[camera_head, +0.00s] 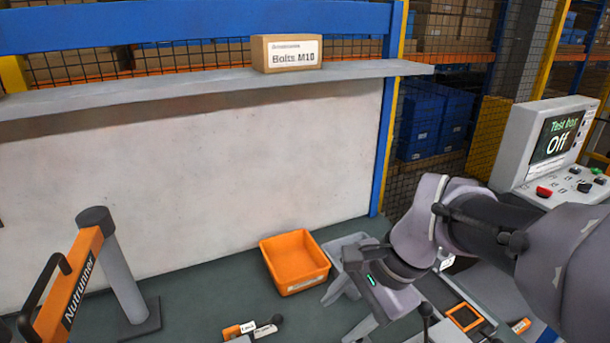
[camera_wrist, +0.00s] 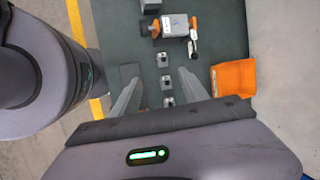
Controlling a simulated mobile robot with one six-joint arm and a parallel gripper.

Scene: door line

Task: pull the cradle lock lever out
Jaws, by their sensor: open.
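A small fixture with a grey block (camera_wrist: 175,27) and orange parts stands on the green bench at the top of the wrist view. A lever with a dark knob (camera_wrist: 194,48) and a white label sticks out beside it. In the head view a dark-knobbed lever (camera_head: 275,320) shows at the bottom edge, by white labels and an orange part; most of its fixture is cut off. The label text is too small to read surely. My gripper (camera_head: 348,305) is open and empty, right of that lever and apart from it. Its two fingers (camera_wrist: 159,93) point toward the fixture in the wrist view.
An orange bin (camera_head: 295,262) stands behind my gripper. Several small metal pieces (camera_wrist: 165,83) lie in a row between my fingers in the wrist view. An orange Nutrunner arm (camera_head: 72,283) with a grey post stands left. A test-bay panel reading Off (camera_head: 556,139) is right.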

